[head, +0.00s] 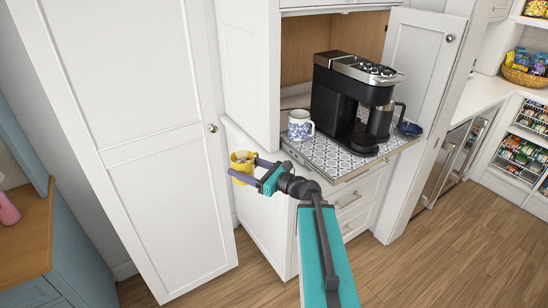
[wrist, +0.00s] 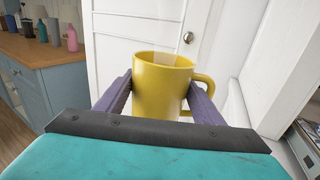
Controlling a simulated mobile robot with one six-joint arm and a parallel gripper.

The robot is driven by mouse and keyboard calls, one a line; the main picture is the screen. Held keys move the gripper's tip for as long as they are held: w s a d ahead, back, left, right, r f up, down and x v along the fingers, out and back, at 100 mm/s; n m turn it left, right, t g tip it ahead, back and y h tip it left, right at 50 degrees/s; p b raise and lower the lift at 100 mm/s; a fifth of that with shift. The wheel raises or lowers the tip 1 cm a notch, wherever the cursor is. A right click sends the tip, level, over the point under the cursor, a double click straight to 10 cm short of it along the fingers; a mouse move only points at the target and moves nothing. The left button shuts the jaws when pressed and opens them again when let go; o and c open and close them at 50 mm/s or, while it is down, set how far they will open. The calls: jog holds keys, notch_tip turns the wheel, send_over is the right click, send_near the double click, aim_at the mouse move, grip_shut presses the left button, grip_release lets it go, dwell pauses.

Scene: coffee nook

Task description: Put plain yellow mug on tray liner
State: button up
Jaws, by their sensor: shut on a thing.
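The plain yellow mug (head: 243,158) is held in the air to the left of the coffee nook's counter. In the wrist view the mug (wrist: 160,85) is upright, with its handle to the right. My gripper (head: 245,169) is shut on the mug, with one purple finger on each side of its body; the fingers also show in the wrist view (wrist: 160,98). The patterned tray liner (head: 331,161) lies on the pull-out shelf, to the right of my gripper. A blue and white mug, a coffee maker and a blue dish stand on the liner.
The blue and white mug (head: 299,125) stands near the liner's left edge. The black coffee maker (head: 350,95) fills the middle, with the blue dish (head: 409,129) at right. A white cabinet door (head: 140,130) is left of my gripper. The liner's front strip is bare.

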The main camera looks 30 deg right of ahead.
jog(key=s+a+f+n+g+y+b, duration=0.1)
jog(key=a+f+n+g+y, duration=0.1)
jog(key=a, duration=0.6)
jog(key=s+a+f+n+g+y+b, duration=0.1)
jog(key=a+f+n+g+y, duration=0.1)
jog(key=a, duration=0.7)
jog(key=shift+s+a+f+n+g+y, duration=0.2)
jog(key=shift+n+g+y, duration=0.45)
jog(key=shift+y, duration=0.55)
jog(key=shift+s+d, duration=0.1)
jog(key=shift+s, duration=0.1)
